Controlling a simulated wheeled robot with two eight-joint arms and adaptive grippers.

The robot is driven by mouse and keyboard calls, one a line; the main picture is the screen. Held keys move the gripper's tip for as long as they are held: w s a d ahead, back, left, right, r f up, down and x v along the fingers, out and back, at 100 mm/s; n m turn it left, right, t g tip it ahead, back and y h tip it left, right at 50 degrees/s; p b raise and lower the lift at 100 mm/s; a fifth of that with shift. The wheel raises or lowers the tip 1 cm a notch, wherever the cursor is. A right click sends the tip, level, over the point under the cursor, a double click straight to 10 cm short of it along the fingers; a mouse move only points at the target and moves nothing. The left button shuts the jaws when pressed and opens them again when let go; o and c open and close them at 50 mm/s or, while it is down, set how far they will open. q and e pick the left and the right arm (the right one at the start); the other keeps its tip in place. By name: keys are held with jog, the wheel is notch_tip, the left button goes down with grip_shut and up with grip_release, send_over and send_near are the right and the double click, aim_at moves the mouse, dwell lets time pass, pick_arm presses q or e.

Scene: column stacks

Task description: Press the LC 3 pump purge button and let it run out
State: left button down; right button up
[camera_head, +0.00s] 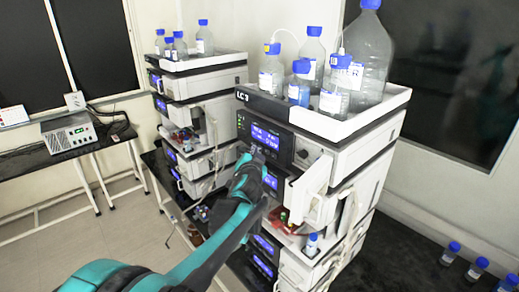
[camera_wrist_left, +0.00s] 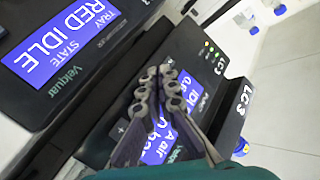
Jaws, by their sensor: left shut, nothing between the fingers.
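The LC 3 stack stands right of centre in the head view, with its label on the top tray front (camera_head: 262,104). Below it is the pump module with a lit blue display (camera_head: 266,134). My left gripper (camera_head: 259,152) is shut and empty, close to the front panel just below that display. In the left wrist view my left gripper (camera_wrist_left: 168,72) lies over a dark panel marked LC 3 (camera_wrist_left: 192,50), and its fingers cover part of a blue display (camera_wrist_left: 160,148). I cannot make out the purge button, nor whether the fingertips touch the panel. My right gripper is not in view.
A white tray (camera_head: 345,124) on top holds several blue-capped bottles. An open compartment door (camera_head: 315,183) juts out below right of my gripper. Another stack (camera_head: 200,85) stands to the left. Several small vials (camera_head: 476,268) stand on the black bench at right.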

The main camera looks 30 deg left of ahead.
pick_arm(q)
jog(key=shift+w+d, duration=0.1)
jog(key=shift+w, duration=0.1)
jog(key=shift+s, duration=0.1)
dwell(0.4)
jog(key=shift+s+a, duration=0.3)
jog(key=shift+s, duration=0.45)
jog(key=s, duration=0.1)
jog(key=s+a, duration=0.1)
jog(key=s, duration=0.1)
jog(key=s+a, duration=0.1)
jog(key=shift+s, duration=0.25)
dwell(0.6)
